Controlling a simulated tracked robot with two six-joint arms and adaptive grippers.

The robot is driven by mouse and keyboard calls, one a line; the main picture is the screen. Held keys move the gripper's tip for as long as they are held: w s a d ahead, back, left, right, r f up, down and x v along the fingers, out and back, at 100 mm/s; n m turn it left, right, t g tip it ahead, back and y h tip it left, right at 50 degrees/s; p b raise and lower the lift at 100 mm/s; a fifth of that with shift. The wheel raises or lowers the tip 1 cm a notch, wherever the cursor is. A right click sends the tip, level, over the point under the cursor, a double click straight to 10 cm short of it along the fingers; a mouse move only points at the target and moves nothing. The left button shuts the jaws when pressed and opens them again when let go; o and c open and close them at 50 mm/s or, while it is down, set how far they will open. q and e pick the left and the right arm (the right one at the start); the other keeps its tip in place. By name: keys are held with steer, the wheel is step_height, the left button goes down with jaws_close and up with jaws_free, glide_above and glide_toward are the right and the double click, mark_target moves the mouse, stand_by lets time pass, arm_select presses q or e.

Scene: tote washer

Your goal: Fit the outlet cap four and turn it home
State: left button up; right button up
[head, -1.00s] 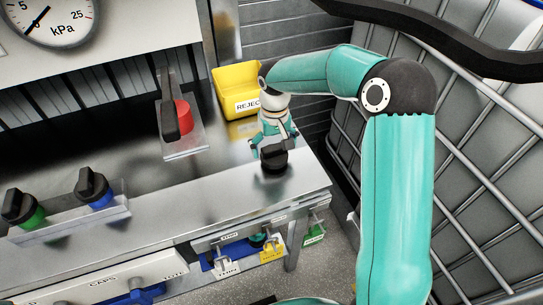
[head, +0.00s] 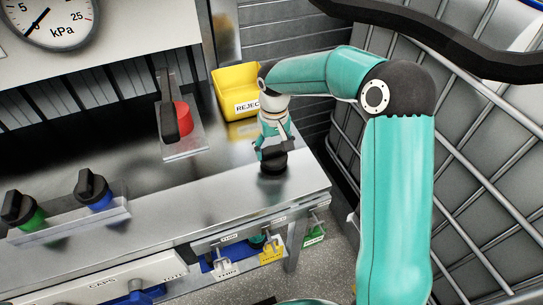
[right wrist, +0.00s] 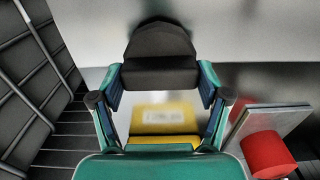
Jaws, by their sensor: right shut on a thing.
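My right gripper (head: 272,154) points down over the right end of the steel bench and is shut on a dark cap (head: 273,164). In the right wrist view the cap (right wrist: 160,74) shows as a rounded black body between the two fingers (right wrist: 160,90). It appears to sit at the bench top; whether it is seated on an outlet there is hidden beneath it. No number shows on it. My left gripper is not in view.
A yellow reject bin (head: 229,82) stands behind the gripper. A red cap with a black lever (head: 184,120) is to its left. Green (head: 33,218) and blue (head: 101,200) caps with black knobs sit farther left. A caged tank (head: 480,150) stands at the right.

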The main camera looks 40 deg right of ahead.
mark_target(274, 148)
steer(key=shift+r, duration=0.1)
steer(key=shift+s+r+p, duration=0.1)
steer(key=shift+r+p, duration=2.65)
steer(key=shift+r, duration=0.95)
steer(key=shift+f, duration=0.1)
